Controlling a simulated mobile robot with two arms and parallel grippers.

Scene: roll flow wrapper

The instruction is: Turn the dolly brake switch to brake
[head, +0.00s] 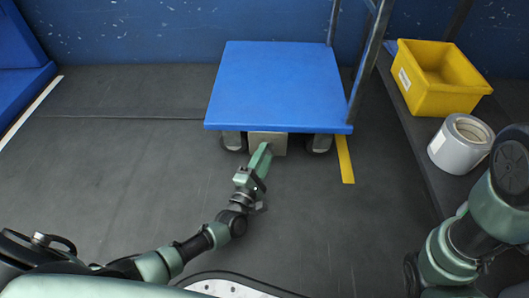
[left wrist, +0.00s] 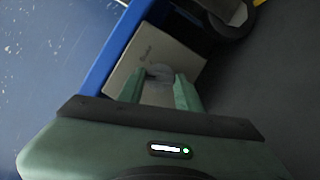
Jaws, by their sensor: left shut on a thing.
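The blue dolly (head: 278,85) stands on the dark floor, its flat deck facing up. A beige brake box (head: 278,143) is under its front edge, between two casters. The box also shows in the left wrist view (left wrist: 140,52), with small unreadable print on its face. A grey rounded brake switch (left wrist: 159,71) is on that face. My left gripper (head: 262,152) reaches the box from the front. In the left wrist view its two green fingers (left wrist: 159,88) are on either side of the switch, shut on it. The switch's exact angle is hard to tell. My right gripper is out of view.
Casters (head: 233,141) stand beside the box. The dolly's metal handle frame (head: 368,60) rises at its right. A dark shelf (head: 420,140) at right holds a yellow bin (head: 430,95) and a white roll (head: 452,153). Floor at left is clear.

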